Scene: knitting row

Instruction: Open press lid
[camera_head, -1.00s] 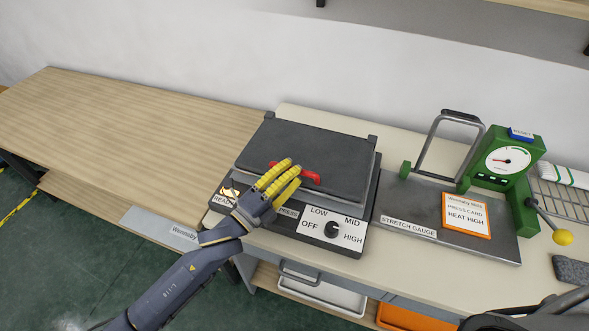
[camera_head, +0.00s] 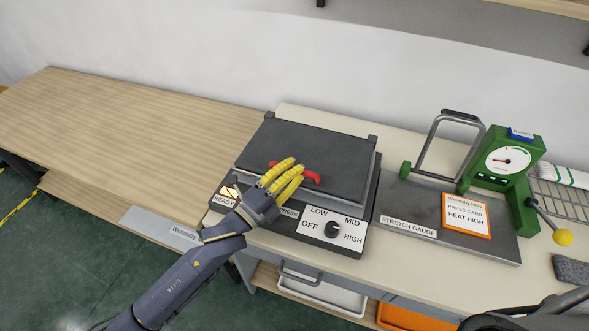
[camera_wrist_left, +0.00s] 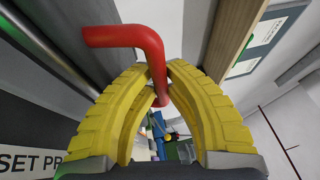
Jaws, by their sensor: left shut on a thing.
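The press (camera_head: 290,222) is a dark box on the bench with a flat grey lid (camera_head: 325,153), which lies down over it. A red handle (camera_head: 311,176) sits at the lid's front edge. My left gripper (camera_head: 280,172) has yellow fingers and is at the left part of this handle. The fingers hide part of the handle in the head view. My right gripper is not seen; only a dark arm part shows at the lower right.
The press dial (camera_head: 332,229) points near HIGH or MID; I cannot tell which. A READY lamp (camera_head: 229,191) glows at the front left. The stretch gauge (camera_head: 450,215) with a green dial stand (camera_head: 508,165) is at right. A wooden table (camera_head: 120,110) is clear at left.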

